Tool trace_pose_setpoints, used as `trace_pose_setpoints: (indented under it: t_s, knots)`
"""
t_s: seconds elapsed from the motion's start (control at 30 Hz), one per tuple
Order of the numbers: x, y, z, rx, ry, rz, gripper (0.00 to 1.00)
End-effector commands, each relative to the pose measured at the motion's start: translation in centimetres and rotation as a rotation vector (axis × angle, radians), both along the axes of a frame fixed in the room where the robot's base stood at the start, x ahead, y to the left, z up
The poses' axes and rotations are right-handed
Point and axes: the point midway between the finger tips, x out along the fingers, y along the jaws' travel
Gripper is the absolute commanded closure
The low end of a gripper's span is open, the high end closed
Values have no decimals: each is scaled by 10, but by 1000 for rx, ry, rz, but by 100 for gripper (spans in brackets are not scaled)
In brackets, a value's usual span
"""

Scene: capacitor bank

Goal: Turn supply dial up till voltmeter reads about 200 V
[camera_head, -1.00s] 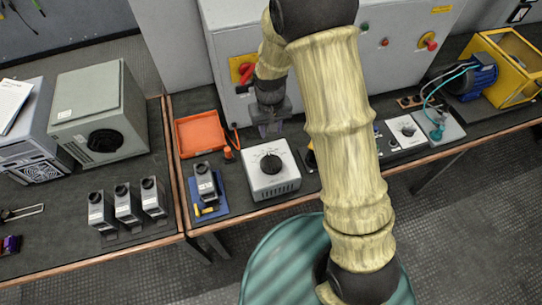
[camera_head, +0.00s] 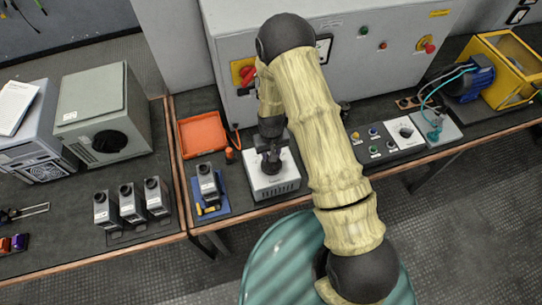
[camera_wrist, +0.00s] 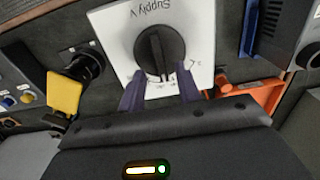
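The supply dial is a black round knob (camera_wrist: 158,52) on a white box labelled "Supply V" (camera_wrist: 110,28). The box (camera_head: 272,186) also shows in the head view, on the bench front, with its knob hidden by my gripper. My gripper (camera_head: 271,163) is directly over the box, pointing down. In the wrist view my gripper (camera_wrist: 160,80) is open, its two dark fingers apart near the knob's lower sides; I cannot tell whether they touch it. A meter (camera_head: 323,47) on the grey cabinet is partly behind my arm; its reading is not legible.
An orange tray (camera_head: 203,134) lies behind and left of the box. A small device on a blue base (camera_head: 208,188) stands close on its left. A panel with buttons (camera_head: 378,142) and a smaller dial box (camera_head: 405,132) stand to the right. The grey cabinet (camera_head: 375,85) rises behind.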

Motion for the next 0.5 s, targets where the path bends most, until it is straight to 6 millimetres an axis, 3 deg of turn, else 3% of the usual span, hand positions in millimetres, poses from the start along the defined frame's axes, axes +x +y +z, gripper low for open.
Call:
trace_pose_setpoints:
  t_s: [0.2,0.5]
  knots:
    - [0,1,-24,-1,2,1,66]
    - [-1,2,-33,1,0,4,66]
